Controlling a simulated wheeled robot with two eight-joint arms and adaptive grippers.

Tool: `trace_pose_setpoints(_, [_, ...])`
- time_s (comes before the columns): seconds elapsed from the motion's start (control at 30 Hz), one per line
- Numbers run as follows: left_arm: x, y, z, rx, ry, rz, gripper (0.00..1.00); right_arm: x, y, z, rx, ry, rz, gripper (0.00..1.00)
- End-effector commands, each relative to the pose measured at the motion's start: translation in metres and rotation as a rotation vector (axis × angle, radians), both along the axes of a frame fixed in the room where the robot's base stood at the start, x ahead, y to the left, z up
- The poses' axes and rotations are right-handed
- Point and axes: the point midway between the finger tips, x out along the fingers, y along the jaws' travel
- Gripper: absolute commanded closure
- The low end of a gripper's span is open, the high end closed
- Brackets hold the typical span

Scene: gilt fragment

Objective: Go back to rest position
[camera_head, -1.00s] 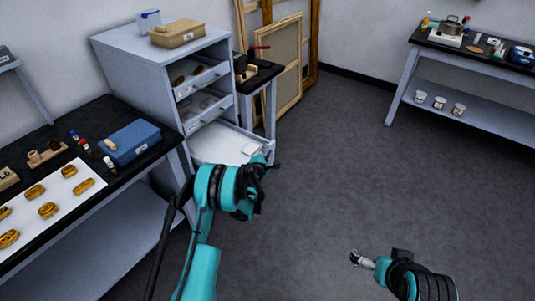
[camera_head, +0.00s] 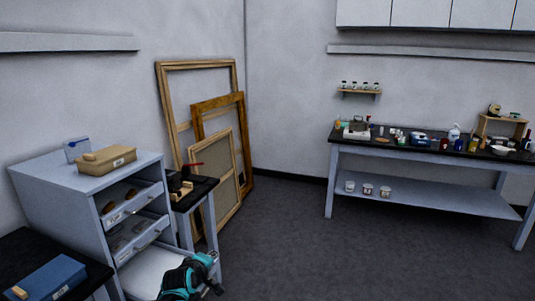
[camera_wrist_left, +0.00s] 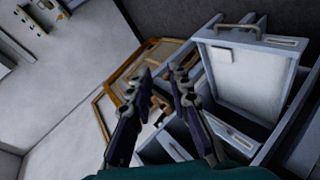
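My left gripper (camera_head: 212,275) shows at the bottom of the head view, in front of the drawer cabinet's lowest, pulled-out drawer (camera_head: 148,268). In the left wrist view, my left gripper (camera_wrist_left: 162,78) has its two dark fingers spread apart with nothing held between them. The same open drawer (camera_wrist_left: 245,85) lies beyond the fingers at the right, with a pale bottom and a small white piece inside. My right arm and gripper are outside both current views.
The grey drawer cabinet (camera_head: 60,205) carries a tan box (camera_head: 105,160) and has its upper drawers partly open. A small black-topped table (camera_head: 195,190) and leaning frames (camera_head: 215,150) stand beside it. A long workbench (camera_head: 430,150) stands at the right. The floor (camera_head: 300,240) between is clear.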

Motion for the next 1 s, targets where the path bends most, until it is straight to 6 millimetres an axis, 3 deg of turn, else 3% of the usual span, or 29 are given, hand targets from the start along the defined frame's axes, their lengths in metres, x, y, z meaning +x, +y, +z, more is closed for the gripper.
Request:
trace_pose_setpoints(0.03, [-0.025,-0.003,0.011,0.063,0.021,-0.042,0.81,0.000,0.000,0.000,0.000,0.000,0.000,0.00])
trace_pose_setpoints(0.1, [-0.058,-0.006,0.020,0.161,0.051,-0.105,0.81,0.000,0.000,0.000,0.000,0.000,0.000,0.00])
trace_pose_setpoints(0.27, [-0.136,-0.011,0.031,0.374,0.121,-0.259,0.81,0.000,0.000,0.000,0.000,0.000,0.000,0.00])
trace_pose_setpoints(0.5, [-0.254,-0.010,0.017,0.668,0.223,-0.505,0.81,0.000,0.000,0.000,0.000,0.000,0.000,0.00])
trace_pose_setpoints(0.6, [-0.292,-0.008,0.005,0.764,0.258,-0.596,0.81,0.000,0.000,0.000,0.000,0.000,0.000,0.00])
trace_pose_setpoints(0.7, [-0.319,-0.006,-0.006,0.831,0.284,-0.664,0.81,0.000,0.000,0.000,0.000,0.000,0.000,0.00])
trace_pose_setpoints(0.8, [-0.334,-0.004,-0.013,0.873,0.298,-0.706,0.81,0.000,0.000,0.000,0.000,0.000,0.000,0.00])
trace_pose_setpoints(1.0, [-0.341,-0.004,-0.016,0.891,0.305,-0.727,0.81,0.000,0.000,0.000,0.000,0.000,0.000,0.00])
